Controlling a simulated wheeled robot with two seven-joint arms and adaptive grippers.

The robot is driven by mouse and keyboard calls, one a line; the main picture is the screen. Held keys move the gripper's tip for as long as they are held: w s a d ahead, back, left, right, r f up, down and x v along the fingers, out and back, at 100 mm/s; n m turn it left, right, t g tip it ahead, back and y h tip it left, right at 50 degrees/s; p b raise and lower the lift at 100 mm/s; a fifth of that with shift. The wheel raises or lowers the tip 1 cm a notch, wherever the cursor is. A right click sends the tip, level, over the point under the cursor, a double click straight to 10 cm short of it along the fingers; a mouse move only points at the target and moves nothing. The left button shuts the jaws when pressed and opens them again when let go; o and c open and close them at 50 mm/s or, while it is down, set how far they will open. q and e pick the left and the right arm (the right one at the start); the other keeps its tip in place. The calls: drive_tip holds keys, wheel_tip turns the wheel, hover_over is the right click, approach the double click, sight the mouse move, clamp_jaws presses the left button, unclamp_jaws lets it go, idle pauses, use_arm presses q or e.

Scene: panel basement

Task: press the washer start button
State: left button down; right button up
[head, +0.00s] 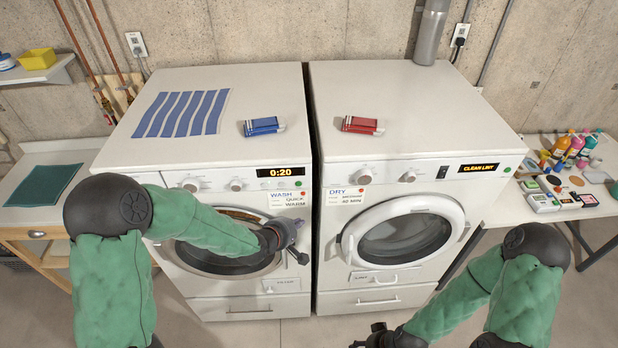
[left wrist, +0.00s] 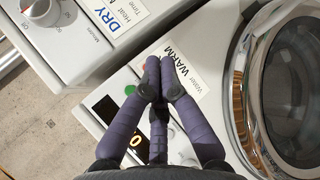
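The washer (head: 235,110) is the left white machine, with an orange 0:20 display (head: 277,172) and a small green button (head: 299,171) at its right end. The green button also shows in the left wrist view (left wrist: 130,90), just left of the fingertips. My left gripper (head: 296,243) is in front of the washer's right side, below the panel. In the left wrist view its fingers (left wrist: 160,80) are together with nothing between them, in front of the WARM label (left wrist: 170,65); contact cannot be told. My right gripper (head: 376,337) is low at the bottom edge, partly cut off, fingers unclear.
The dryer (head: 400,110) stands close on the right, with its round door (head: 405,235) closed. The washer's round door (left wrist: 290,90) is right of the fingers in the left wrist view. A table (head: 560,212) with bottles stands at the far right. Floor shows before the machines.

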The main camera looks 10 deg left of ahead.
sight(299, 184)
use_arm(q)
drive_tip(key=r, duration=0.3)
drive_tip(key=shift+w+d+r+n+t+p, duration=0.2)
drive_tip(key=shift+w+d+n+t+p, duration=0.1)
drive_tip(key=shift+w+n+p, duration=0.1)
use_arm(e)
drive_tip(key=shift+v, duration=0.8)
drive_tip(key=shift+d, duration=0.2)
use_arm(q)
drive_tip(key=shift+w+a+p, duration=0.1)
drive_tip(key=shift+w+a, duration=0.3)
drive_tip(key=shift+w, duration=1)
drive_tip(key=shift+w+a+p, duration=0.1)
drive_tip(key=shift+w+a, duration=0.3)
drive_tip(key=shift+w, duration=1)
drive_tip(key=shift+w+a+p, duration=0.1)
drive_tip(key=shift+w+a, duration=0.3)
drive_tip(key=shift+w, duration=1)
use_arm(e)
drive_tip(key=shift+r, duration=0.2)
use_arm(q)
drive_tip(key=shift+w, duration=0.15)
drive_tip(key=shift+w+a, duration=0.15)
drive_tip(key=shift+w, duration=0.1)
